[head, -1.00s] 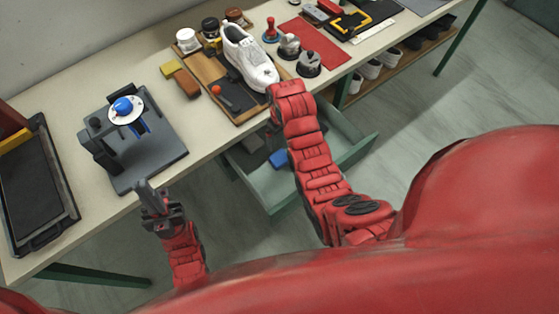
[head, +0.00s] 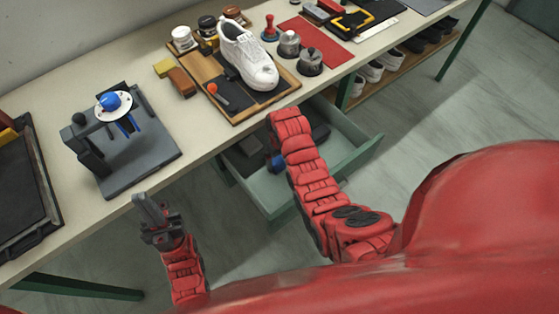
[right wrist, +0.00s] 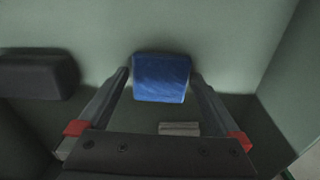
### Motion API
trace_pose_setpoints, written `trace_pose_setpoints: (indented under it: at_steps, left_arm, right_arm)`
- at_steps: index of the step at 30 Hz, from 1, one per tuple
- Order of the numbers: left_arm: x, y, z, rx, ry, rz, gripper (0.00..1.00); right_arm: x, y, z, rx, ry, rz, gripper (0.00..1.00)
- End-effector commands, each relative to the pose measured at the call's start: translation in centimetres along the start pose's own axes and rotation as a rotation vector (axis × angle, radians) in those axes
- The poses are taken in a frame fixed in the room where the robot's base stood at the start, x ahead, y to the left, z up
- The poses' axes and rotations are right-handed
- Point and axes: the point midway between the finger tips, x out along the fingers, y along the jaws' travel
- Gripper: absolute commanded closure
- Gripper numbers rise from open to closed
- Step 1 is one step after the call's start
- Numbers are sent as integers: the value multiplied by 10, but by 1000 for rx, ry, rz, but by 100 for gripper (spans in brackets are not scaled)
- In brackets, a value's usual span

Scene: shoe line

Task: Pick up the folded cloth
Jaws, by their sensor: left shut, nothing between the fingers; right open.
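The folded cloth seems to be the blue, block-like bundle (right wrist: 161,78) in the right wrist view. It lies in the open green drawer (head: 356,163), and a small part of the blue also shows in the head view (head: 276,164) beside my right arm. My right gripper (right wrist: 160,75) is open, with its fingertips to either side of the blue bundle. A firm touch cannot be told. In the head view my right gripper is hidden behind its arm. My left gripper (head: 146,204) is shut and empty, in front of the table's edge.
In the drawer a dark block (right wrist: 38,75) lies left of the blue bundle, and a small light grey piece (right wrist: 179,128) lies nearer the gripper. The table edge overhangs the drawer. Above stand a white shoe (head: 247,58) and a grey fixture (head: 140,160).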

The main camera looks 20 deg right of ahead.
Motion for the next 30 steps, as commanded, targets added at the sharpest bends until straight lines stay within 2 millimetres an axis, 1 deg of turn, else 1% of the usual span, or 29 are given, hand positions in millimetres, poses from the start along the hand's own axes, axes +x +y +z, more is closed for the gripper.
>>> trace_pose_setpoints:
  at_steps: [3,9,11,12,17,18,20,30]
  left_arm:
    - [1,0,0,0,0,0,100]
    - [1,0,0,0,0,0,100]
    - [1,0,0,0,0,0,100]
    - [1,0,0,0,0,0,100]
    - [1,0,0,0,0,0,100]
    - [1,0,0,0,0,0,100]
    - [1,0,0,0,0,0,100]
    - [0,0,0,0,0,0,100]
  right_arm:
    - [5,0,1,0,-3,-1,0]
    - [6,0,1,0,-2,0,0]
    - [6,0,1,0,-2,0,11]
    - [5,0,1,0,-2,0,18]
    - [5,0,1,0,-1,0,47]
    - [5,0,1,0,-1,0,54]
    - [5,0,1,0,-1,0,65]
    - [2,0,0,0,2,1,65]
